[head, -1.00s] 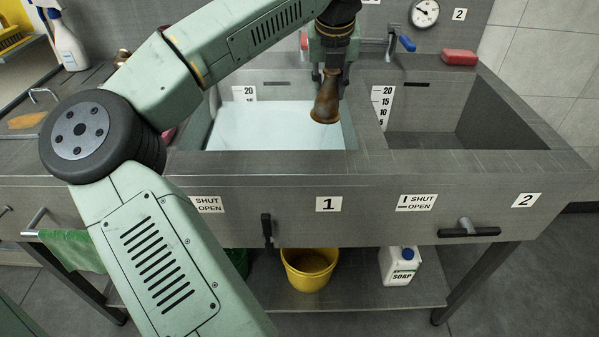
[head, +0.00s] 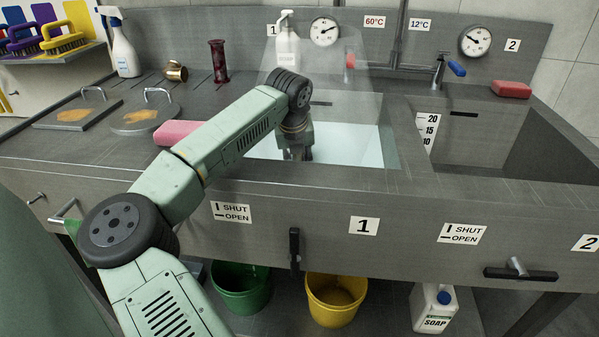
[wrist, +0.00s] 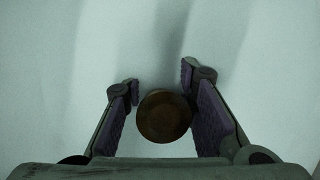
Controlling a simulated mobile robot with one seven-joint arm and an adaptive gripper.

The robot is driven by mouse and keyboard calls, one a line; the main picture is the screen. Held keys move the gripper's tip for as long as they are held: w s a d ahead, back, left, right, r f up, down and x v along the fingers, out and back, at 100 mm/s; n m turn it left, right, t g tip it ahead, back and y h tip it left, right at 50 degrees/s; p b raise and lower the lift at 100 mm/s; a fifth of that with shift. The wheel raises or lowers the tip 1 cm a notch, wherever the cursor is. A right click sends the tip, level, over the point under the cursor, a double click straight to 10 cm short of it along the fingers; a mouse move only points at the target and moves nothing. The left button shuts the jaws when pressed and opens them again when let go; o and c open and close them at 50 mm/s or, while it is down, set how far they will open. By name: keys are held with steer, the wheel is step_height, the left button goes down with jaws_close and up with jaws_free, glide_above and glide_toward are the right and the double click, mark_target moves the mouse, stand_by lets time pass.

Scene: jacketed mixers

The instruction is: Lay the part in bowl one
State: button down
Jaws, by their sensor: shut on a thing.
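The part is a brown, rusty-looking piece. In the wrist view its round end (wrist: 164,116) sits between the two fingers of my gripper (wrist: 160,78), which is shut on it. In the head view my gripper (head: 297,156) points down inside bowl one (head: 391,147), the left basin, which holds pale, milky liquid. My arm hides the part there. Pale liquid fills the wrist view behind the part. I cannot tell whether the part touches the liquid or the bowl's floor.
Bowl two (head: 480,140), at right, looks empty. Bowl one's lever (head: 294,248) is upright, at its shut mark; bowl two's lever (head: 520,271) lies level. A soap bottle (head: 287,45), tap (head: 438,70) and red block (head: 511,89) stand behind. A pink block (head: 180,132) lies left.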

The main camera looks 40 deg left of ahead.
steer(key=shift+f, duration=1.9)
steer(key=shift+f, duration=0.2)
steer(key=c, duration=1.3)
jaws_free()
steer(key=shift+r, duration=0.1)
steer(key=b+v, duration=0.1)
steer(key=v, duration=1.1)
steer(key=shift+r, duration=0.1)
